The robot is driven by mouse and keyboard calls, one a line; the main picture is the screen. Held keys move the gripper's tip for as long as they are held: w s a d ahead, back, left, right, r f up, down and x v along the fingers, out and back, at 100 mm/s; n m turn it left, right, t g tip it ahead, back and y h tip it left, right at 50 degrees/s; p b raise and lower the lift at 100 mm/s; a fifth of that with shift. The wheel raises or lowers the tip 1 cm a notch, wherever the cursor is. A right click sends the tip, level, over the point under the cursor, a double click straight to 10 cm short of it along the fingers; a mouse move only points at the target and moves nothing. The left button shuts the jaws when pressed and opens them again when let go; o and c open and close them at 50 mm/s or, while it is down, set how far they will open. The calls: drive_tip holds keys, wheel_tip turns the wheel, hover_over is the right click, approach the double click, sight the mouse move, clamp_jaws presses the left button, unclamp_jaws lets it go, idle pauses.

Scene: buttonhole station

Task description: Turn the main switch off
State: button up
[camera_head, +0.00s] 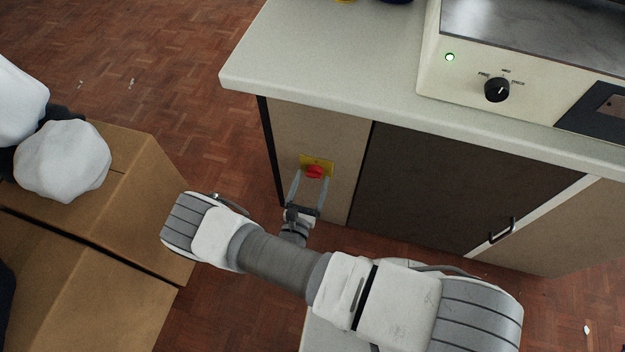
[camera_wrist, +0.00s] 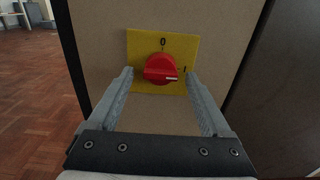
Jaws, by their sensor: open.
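The main switch is a red rotary knob (camera_head: 315,171) on a yellow plate (camera_head: 327,163) on the side panel of the cabinet. In the wrist view the red knob (camera_wrist: 160,69) sits on the yellow plate (camera_wrist: 183,45), marked 0 at the top and I at the right. The knob's bar lies roughly level, its white mark pointing right toward the I. My gripper (camera_head: 308,176) is open, and in the wrist view its fingers (camera_wrist: 160,76) stand left and right of the knob. I cannot tell whether they touch it.
The cabinet's pale countertop (camera_head: 300,60) overhangs the switch panel. A machine (camera_head: 450,85) with a lit green lamp (camera_head: 450,57) and a black dial (camera_head: 497,89) stands on it. A cardboard box (camera_head: 140,190) stands at left. Parquet floor (camera_head: 150,60) is open behind it.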

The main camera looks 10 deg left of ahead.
drive_tip(key=shift+w, duration=0.6)
clamp_jaws()
